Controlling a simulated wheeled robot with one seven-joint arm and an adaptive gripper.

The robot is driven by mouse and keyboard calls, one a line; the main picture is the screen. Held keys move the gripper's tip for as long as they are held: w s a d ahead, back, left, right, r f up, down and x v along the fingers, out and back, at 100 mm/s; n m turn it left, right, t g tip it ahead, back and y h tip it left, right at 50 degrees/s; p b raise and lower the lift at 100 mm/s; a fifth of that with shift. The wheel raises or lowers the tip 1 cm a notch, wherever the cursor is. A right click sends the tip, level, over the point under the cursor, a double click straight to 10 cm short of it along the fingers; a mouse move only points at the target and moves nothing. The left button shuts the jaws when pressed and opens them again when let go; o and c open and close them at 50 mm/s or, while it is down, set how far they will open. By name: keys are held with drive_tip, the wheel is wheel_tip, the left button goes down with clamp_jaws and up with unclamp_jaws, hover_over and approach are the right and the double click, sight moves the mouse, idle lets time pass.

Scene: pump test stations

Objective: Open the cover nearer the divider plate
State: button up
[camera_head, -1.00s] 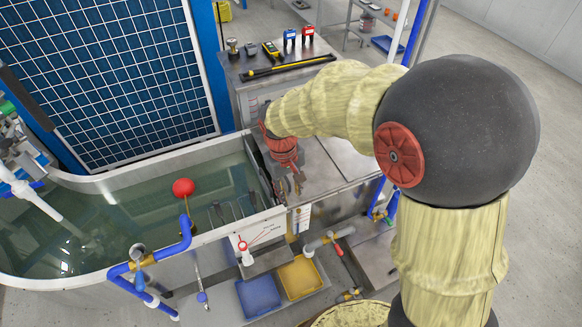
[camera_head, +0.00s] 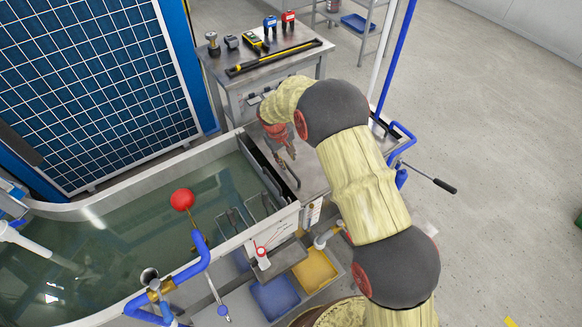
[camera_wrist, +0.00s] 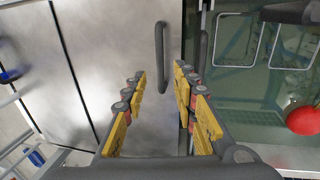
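The cover nearer the divider plate (camera_wrist: 120,50) is a flat, shut steel panel, with a dark grey bar handle (camera_wrist: 162,45). In the head view its steel top (camera_head: 312,167) is partly hidden by my arm. The dark divider plate (camera_head: 262,165) stands at the tank's edge; it also shows in the wrist view (camera_wrist: 204,40). My gripper (camera_wrist: 160,80) is open and empty, pointing down at the panel, with the handle ahead between its yellow-padded fingers. In the head view, my gripper (camera_head: 290,155) is above the steel top near the divider; contact cannot be told.
A second steel panel (camera_wrist: 35,70) lies left of a seam. The water tank (camera_head: 130,225) has a red float ball (camera_head: 182,200) and wire handles (camera_head: 240,217). A tool bench (camera_head: 290,68) stands behind. A blue pipe with a black lever (camera_head: 445,186) juts out right. Floor at right is clear.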

sight(290, 170)
drive_tip(key=f, duration=0.2)
drive_tip(key=f+b, duration=0.1)
drive_tip(key=f, duration=0.1)
drive_tip(key=d+f+b, duration=0.1)
drive_tip(key=f, duration=0.1)
drive_tip(key=shift+w+f, duration=0.3)
drive_tip(key=shift+w, duration=0.05)
drive_tip(key=shift+c, duration=1.2)
drive_tip(key=c, duration=0.4)
clamp_jaws()
